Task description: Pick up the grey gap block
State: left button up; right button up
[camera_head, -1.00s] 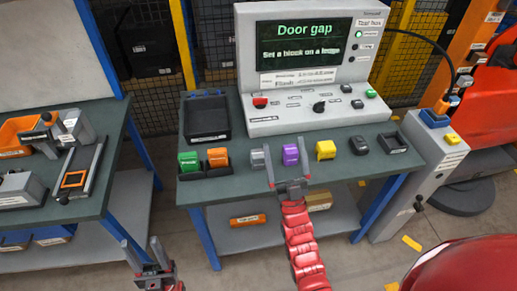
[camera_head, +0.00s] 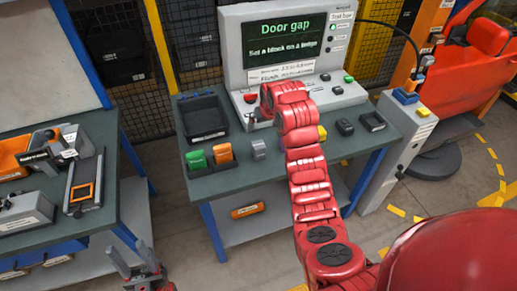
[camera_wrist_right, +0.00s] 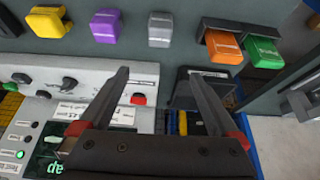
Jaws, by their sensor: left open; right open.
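The grey gap block (camera_head: 259,149) stands on the green-grey table top (camera_head: 240,180), right of the orange block. It also shows near the top middle of the right wrist view (camera_wrist_right: 160,29). My right gripper (camera_wrist_right: 155,74) is open and empty, its fingers below the grey block in that view and apart from it. In the head view my red right arm reaches over the table and largely hides that gripper. My left gripper (camera_head: 131,254) is open and empty, low in the head view, away from the table's blocks.
Green (camera_head: 196,159) and orange (camera_head: 222,153) blocks stand in a dark holder. A yellow block (camera_head: 322,133) is partly hidden. The test box (camera_head: 235,60) and black tray (camera_head: 204,117) stand behind.

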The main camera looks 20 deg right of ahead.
jog(key=b, duration=0.5)
send_near(259, 145)
jog(key=shift+g, duration=0.4)
jog(key=p+x, duration=0.1)
jog(key=x, duration=0.1)
jog(key=w+p+x, duration=0.1)
jog(key=x, duration=0.1)
jog(key=shift+w+a+f, duration=0.1)
jog(key=shift+w+f, duration=0.15)
jog(key=shift+f, duration=0.25)
jog(key=shift+w+f+p, duration=0.25)
jog(key=shift+f+p, duration=0.35)
jog(key=shift+p, duration=0.45)
jog(key=shift+p+x, duration=0.35)
jog(key=shift+x, duration=0.55)
jog(key=shift+w+f, duration=0.35)
jog(key=shift+f, duration=0.6)
